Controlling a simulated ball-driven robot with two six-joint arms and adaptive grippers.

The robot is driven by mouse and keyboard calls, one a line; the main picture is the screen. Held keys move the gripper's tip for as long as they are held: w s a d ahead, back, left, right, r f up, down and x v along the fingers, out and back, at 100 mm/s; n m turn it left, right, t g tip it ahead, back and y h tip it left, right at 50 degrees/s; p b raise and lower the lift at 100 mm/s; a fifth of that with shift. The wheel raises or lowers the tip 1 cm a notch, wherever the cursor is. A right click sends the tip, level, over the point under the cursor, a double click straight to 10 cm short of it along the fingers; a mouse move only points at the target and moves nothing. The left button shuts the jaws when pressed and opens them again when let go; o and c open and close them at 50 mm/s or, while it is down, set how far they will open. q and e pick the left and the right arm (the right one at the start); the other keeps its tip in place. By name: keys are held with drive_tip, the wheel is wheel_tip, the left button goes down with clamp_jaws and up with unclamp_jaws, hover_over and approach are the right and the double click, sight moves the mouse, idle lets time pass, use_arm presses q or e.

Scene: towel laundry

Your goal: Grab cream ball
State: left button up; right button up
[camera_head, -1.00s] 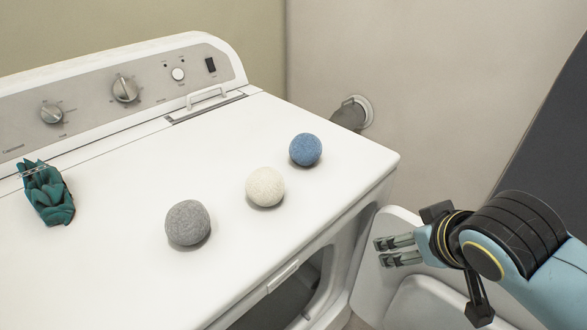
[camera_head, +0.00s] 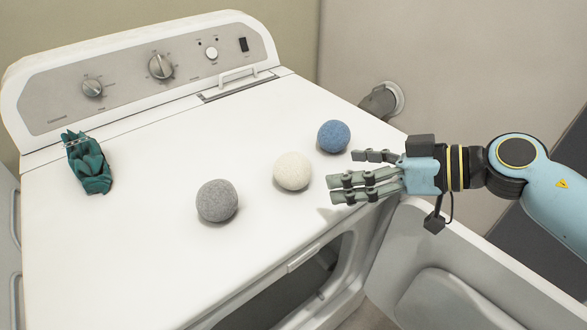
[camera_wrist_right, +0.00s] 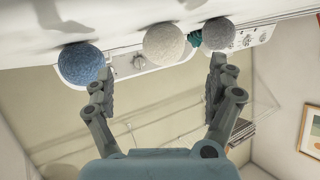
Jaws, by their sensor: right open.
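The cream ball (camera_head: 293,171) rests on the white dryer top between the grey ball (camera_head: 217,200) and the blue ball (camera_head: 334,136). My right gripper (camera_head: 342,175) is open and empty, just right of the cream ball, its fingers pointing left toward it. In the right wrist view the cream ball (camera_wrist_right: 164,44) sits ahead of the two spread fingers (camera_wrist_right: 160,85), with the blue ball (camera_wrist_right: 82,64) to the left and the grey ball (camera_wrist_right: 218,33) to the right. My left gripper is not in view.
The dryer (camera_head: 130,250) has a control panel (camera_head: 140,75) at the back and an open door (camera_head: 455,285) below my right arm. A teal cloth bundle (camera_head: 88,163) lies at the left. The blue ball is close to my right fingers.

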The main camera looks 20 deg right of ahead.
sight(309, 171)
drive_tip(key=x, duration=0.9)
drive_tip(key=shift+a+b, duration=0.3)
drive_tip(key=shift+a, duration=0.1)
drive_tip(key=shift+d, duration=0.1)
drive_tip(key=c, duration=1.2)
drive_tip(key=shift+r, duration=0.15)
drive_tip(key=shift+c, duration=0.2)
